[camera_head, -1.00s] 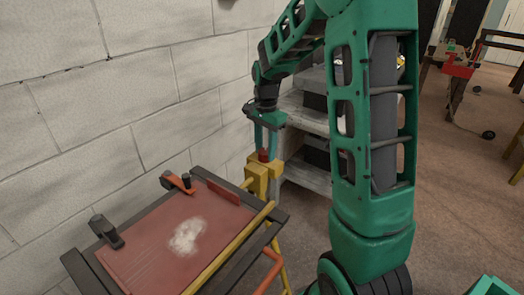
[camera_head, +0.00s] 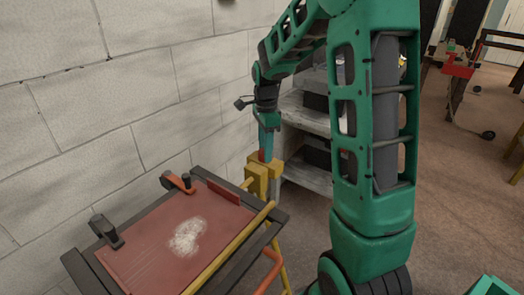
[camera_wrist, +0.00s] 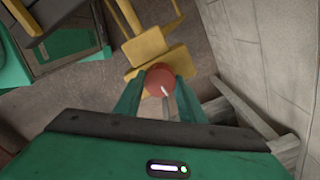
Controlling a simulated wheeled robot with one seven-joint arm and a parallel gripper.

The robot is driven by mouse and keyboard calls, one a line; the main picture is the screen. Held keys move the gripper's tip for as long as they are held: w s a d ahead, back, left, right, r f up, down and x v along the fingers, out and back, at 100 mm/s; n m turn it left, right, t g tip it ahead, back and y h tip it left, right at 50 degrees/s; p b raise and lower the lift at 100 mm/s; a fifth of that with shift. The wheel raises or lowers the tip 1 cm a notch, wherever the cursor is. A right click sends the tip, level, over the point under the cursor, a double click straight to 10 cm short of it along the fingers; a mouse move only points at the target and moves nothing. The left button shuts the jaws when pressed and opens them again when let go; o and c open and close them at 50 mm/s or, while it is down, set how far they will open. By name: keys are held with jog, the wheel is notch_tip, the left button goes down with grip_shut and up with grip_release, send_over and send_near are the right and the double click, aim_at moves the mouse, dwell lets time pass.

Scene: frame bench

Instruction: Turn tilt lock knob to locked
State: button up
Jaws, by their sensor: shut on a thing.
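The tilt lock knob (camera_wrist: 160,80) is red and round with a white pointer line, and sits on a yellow block (camera_wrist: 150,48) in the wrist view. My gripper (camera_wrist: 160,88) is shut on the knob, one green finger on each side. In the head view my gripper (camera_head: 266,145) points down onto the yellow block (camera_head: 262,172) beside the tilted frame, and its fingers mostly hide the knob. The white line on the knob points up and slightly left in the wrist view. I see no lock markings.
The tilted red board (camera_head: 160,240) with dark clamps and a pale powdery patch is left of the block. A block wall (camera_head: 130,90) stands close behind. Grey shelves (camera_head: 305,115) stand just beyond my gripper. Open floor (camera_head: 450,200) lies to the right.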

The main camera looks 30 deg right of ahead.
jog(key=shift+s+f, duration=0.15)
jog(key=shift+s, duration=0.1)
jog(key=o, duration=1)
jog(key=shift+o, duration=0.2)
jog(key=shift+w, duration=0.1)
notch_tip(320, 180, up, 11)
jog(key=shift+w+f, duration=0.1)
